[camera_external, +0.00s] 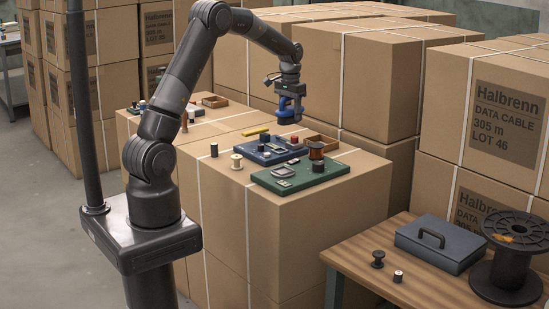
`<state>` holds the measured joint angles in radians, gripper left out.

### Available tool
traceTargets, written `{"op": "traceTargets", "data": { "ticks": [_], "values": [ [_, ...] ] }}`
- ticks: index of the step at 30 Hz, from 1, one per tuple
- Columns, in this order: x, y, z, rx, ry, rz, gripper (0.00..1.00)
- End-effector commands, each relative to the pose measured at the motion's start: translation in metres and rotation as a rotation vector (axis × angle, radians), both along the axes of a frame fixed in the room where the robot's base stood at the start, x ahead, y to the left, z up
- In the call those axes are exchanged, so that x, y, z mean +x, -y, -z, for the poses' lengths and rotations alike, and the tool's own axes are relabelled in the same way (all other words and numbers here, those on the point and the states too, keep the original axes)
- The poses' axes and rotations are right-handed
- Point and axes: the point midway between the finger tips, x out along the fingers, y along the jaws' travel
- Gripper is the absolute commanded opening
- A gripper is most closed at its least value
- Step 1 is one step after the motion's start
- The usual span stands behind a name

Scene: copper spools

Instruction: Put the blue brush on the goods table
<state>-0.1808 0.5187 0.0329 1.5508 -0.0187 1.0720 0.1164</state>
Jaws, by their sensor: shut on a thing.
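My gripper (287,103) is shut on a blue object, which looks like the blue brush (285,113). It is held in the air above the back of the carton stack in the middle. The jaws partly cover it, so its full shape is hard to tell. A wooden-topped table (345,258) stands at the front right, well away from my gripper. No label shows whether it is the goods table.
On the middle cartons lie a green board (322,180), a blue board (262,157), a brown tray (323,143), a yellow bar (255,131) and spools. The wooden table holds a blue-grey case (440,243), a large black spool (508,265) and small spools. Tall cartons (375,85) stand behind.

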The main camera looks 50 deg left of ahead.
Motion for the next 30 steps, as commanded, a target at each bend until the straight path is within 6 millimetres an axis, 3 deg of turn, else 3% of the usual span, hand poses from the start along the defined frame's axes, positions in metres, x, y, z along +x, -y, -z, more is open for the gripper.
{"op": "traceTargets", "data": {
  "ticks": [1, 8, 18, 24, 30],
  "values": [
    [0.005, 0.028, 0.0, 0.0, 0.0, 0.015, 0.24],
    [0.009, 0.139, 0.0, 0.0, 0.0, 0.04, 0.24],
    [-0.019, 0.298, 0.0, 0.0, 0.0, 0.076, 0.24],
    [-0.046, 0.367, 0.0, 0.0, 0.0, 0.09, 0.24],
    [-0.068, 0.409, 0.0, 0.0, 0.0, 0.099, 0.24]
  ]
}}
